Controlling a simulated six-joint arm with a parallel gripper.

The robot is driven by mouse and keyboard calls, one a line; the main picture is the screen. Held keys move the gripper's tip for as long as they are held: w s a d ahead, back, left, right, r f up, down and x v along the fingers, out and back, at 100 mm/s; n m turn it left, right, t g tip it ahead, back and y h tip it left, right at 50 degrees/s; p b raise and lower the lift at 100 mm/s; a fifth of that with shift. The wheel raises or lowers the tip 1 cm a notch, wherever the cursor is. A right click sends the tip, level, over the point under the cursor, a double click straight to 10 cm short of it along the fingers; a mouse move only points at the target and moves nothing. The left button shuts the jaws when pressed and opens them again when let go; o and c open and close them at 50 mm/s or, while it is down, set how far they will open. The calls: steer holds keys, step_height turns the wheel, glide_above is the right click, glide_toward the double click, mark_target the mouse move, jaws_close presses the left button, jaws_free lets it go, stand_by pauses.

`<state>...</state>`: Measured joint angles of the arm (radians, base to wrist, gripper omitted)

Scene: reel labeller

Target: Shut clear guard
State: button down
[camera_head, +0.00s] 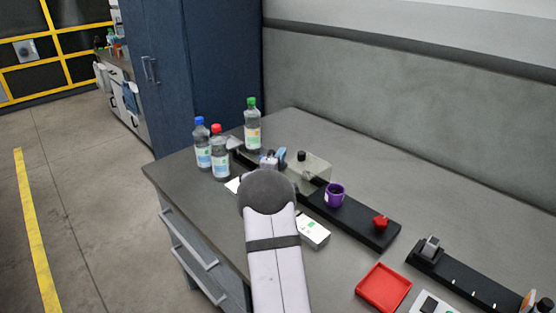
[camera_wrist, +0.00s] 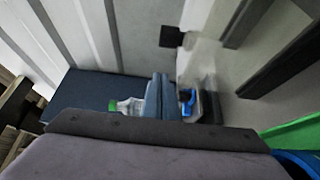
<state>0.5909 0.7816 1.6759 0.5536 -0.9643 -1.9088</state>
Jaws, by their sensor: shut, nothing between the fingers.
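The clear guard (camera_head: 312,170) is a see-through box on the labeller's long black base (camera_head: 362,222), with a dark knob (camera_head: 301,156) on it. In the wrist view the guard (camera_wrist: 207,70) is a pale see-through shape right of my fingers, with a dark square piece (camera_wrist: 172,37) at its upper left. I cannot tell how far open it is. My gripper (camera_wrist: 160,98) is shut and empty, its two blue-grey fingers together. It looks close beside the guard; I see no clear contact. In the head view my arm hides part of the base.
Several bottles stand at the left, including a green-capped one (camera_head: 252,125) and a red-capped one (camera_head: 219,152). A purple mug (camera_head: 335,194) and a red knob (camera_head: 380,222) are on or by the base. A white box (camera_head: 313,231) and red tray (camera_head: 383,287) lie in front.

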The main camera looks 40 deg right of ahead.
mark_target(292, 162)
steer(key=shift+s+d+p, duration=0.35)
steer(key=shift+s+d, duration=0.05)
steer(key=shift+s, duration=0.5)
steer(key=shift+s+d+p, duration=0.3)
steer(key=shift+s+d, duration=0.1)
steer(key=shift+s, duration=0.45)
steer(key=s+b, duration=0.2)
steer(key=s, duration=1.1)
steer(key=shift+s, duration=0.2)
steer(key=shift+f, duration=0.1)
